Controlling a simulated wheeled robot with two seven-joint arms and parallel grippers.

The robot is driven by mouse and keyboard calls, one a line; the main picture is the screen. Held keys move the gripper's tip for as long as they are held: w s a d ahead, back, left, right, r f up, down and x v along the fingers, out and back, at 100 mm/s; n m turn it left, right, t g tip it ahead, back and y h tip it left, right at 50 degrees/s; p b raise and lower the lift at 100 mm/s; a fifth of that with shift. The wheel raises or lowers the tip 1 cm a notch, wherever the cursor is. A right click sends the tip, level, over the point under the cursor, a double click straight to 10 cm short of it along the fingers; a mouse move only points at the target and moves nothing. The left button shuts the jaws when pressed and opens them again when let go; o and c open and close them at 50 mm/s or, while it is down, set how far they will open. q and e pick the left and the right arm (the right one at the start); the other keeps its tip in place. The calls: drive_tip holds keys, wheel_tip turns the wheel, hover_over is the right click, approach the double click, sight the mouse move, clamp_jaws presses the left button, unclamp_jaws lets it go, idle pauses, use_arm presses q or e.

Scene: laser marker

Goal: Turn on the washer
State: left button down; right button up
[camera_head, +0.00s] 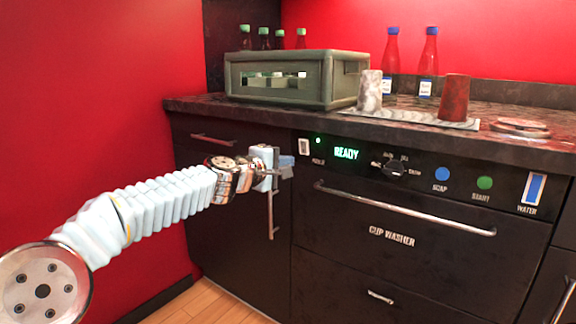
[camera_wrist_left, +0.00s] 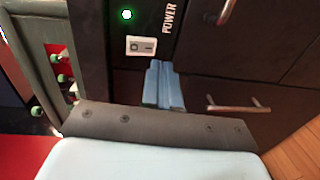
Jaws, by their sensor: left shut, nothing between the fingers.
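The black cup washer (camera_head: 392,237) is built in under the counter, with a lit green "READY" display (camera_head: 346,153). Its white power switch (camera_head: 304,146) is at the panel's left end, beside a small lit green light (camera_head: 318,140). In the left wrist view the switch (camera_wrist_left: 141,46) sits just beyond the fingertips, with the green light (camera_wrist_left: 127,14) beside it. My left gripper (camera_head: 287,166) is shut and empty, just left of and below the switch; its blue fingers (camera_wrist_left: 158,66) show closed together. I cannot tell whether they touch the panel. My right gripper is not in view.
A dial (camera_head: 396,168), a blue soap button (camera_head: 442,174) and a green start button (camera_head: 485,183) are on the panel. A long handle (camera_head: 404,208) crosses the washer door.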

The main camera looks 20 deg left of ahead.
use_arm(q)
drive_tip(key=s+a+f+b, duration=0.1)
drive_tip(key=s+a+b, duration=0.2)
drive_tip(key=s, duration=0.5)
drive_tip(key=shift+f+b, duration=0.4)
drive_tip(key=shift+b, duration=0.5)
